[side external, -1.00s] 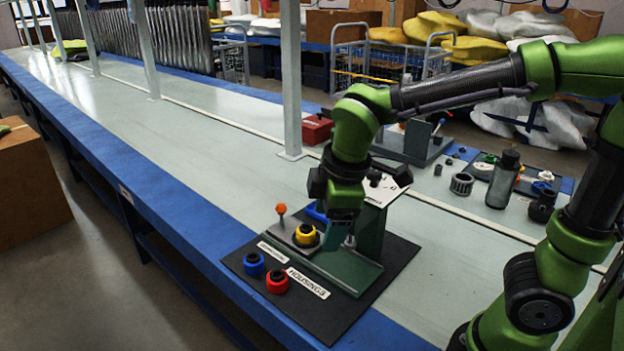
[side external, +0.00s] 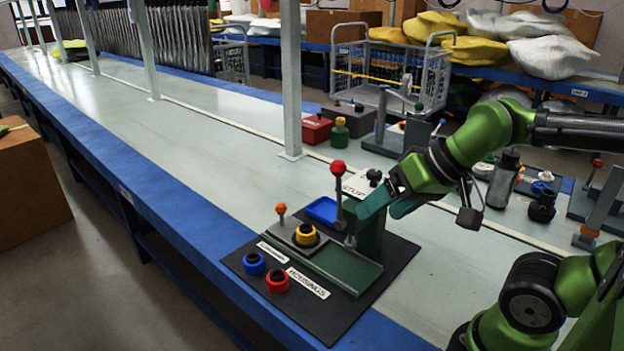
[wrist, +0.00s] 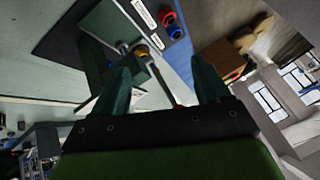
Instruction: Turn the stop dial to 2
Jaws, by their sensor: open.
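The stop dial looks to be the dark knob (side external: 374,177) on the pale slanted plate (side external: 357,187) on top of the green post (side external: 371,235). The plate's lettering is partly covered, and I cannot read the dial's setting. My gripper (side external: 378,213) is beside the post's upper part, tilted, with its teal fingers pointing down and left, just below the dial. Whether a finger touches the post is unclear.
A lever with a red ball (side external: 338,168) stands close left of the plate. An orange-knobbed lever (side external: 281,209), yellow ring (side external: 306,235), blue ring (side external: 253,264) and red ring (side external: 277,281) are in front. A black bottle (side external: 503,180) stands behind right.

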